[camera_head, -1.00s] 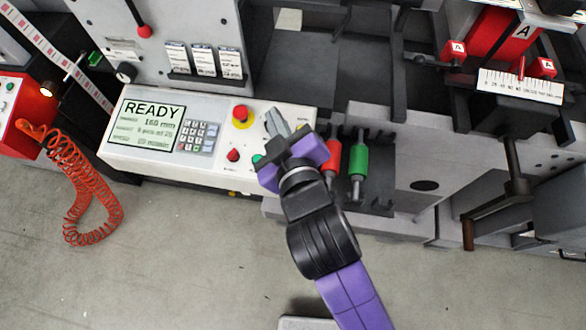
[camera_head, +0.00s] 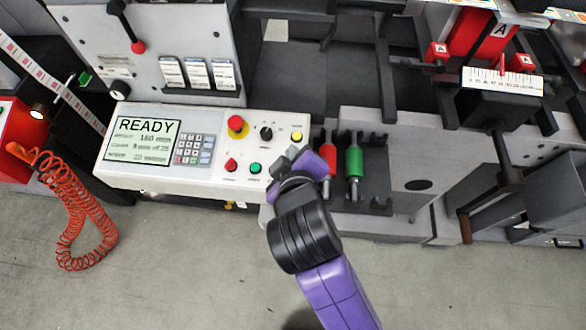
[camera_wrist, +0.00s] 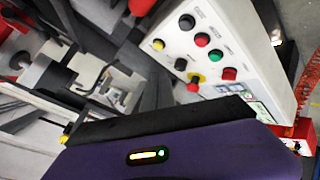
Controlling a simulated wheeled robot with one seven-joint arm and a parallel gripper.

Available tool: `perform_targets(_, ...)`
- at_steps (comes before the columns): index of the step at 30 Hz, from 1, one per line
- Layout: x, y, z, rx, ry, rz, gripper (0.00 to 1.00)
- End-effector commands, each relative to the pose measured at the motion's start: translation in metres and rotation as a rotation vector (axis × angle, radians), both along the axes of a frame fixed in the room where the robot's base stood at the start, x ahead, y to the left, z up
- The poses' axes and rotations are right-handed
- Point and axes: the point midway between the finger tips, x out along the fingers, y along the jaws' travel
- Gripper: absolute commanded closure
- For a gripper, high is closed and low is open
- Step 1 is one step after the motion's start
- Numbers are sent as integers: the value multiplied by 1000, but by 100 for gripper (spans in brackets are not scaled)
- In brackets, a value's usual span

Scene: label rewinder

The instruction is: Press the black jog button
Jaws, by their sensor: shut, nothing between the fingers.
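The white control panel (camera_head: 205,183) carries two rows of round controls at its right part. In the wrist view a black round button (camera_wrist: 187,22) sits at the end of the row farthest from the screen. In the head view my gripper (camera_head: 284,157) is over the panel's lower right corner, hiding that end of the row. It looks shut and empty, pointing down at the panel. Contact with the panel cannot be told. In the wrist view only the purple and black gripper body shows along the bottom.
Close by are a red mushroom button (camera_head: 236,124), a black selector knob (camera_head: 266,133), a yellow button (camera_head: 297,136), a red button (camera_head: 231,164) and a green button (camera_head: 255,168). Red (camera_head: 326,162) and green (camera_head: 354,162) rollers stand right of my gripper.

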Motion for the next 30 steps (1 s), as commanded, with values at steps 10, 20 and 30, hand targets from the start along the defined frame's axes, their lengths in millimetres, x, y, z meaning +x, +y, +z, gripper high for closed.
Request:
perform_targets(10,4,1,-36,2,-1,1,100)
perform_targets(20,10,-1,-72,0,1,0,100)
perform_targets(30,13,0,-84,1,0,0,100)
